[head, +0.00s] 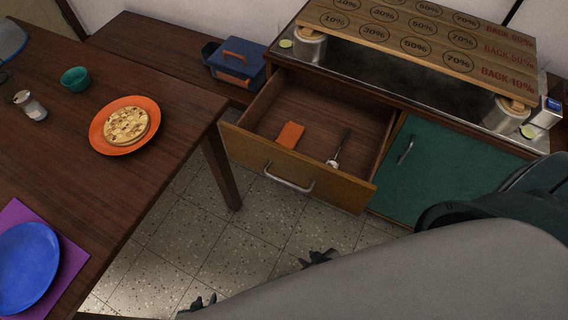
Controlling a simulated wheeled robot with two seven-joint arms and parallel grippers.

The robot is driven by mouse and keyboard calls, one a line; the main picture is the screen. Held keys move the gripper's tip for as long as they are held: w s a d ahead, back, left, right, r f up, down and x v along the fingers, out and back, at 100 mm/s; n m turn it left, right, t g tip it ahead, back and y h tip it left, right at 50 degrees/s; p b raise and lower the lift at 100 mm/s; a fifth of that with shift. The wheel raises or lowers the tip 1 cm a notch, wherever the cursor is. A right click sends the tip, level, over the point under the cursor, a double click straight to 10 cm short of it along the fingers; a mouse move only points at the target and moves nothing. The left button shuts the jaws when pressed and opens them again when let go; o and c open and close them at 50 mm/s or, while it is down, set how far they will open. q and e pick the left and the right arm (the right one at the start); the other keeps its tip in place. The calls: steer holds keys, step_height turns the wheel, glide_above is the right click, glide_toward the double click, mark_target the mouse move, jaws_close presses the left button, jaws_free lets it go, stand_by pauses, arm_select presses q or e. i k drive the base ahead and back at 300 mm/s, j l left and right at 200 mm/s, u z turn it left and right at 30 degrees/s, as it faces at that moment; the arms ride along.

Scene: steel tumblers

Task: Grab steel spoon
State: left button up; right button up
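A slim steel utensil that looks like the spoon (334,161) lies in the open drawer (262,154), right of its middle. Its near end is bright and its far end looks dark. Two dark gripper parts show low in the head view, over the floor in front of the drawer.
An orange block (290,134) lies left of the spoon. The drawer front has a metal handle (289,183); a green cabinet door (440,165) is right of it. A wooden board (425,43) spans the counter above. The dining table (75,178) stands left, with tiled floor between.

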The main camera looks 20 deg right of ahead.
mark_target(334, 162)
steer(key=k+z, duration=0.1)
steer(key=z, duration=1.05)
steer(key=j+z, duration=0.2)
steer(key=l, duration=0.1)
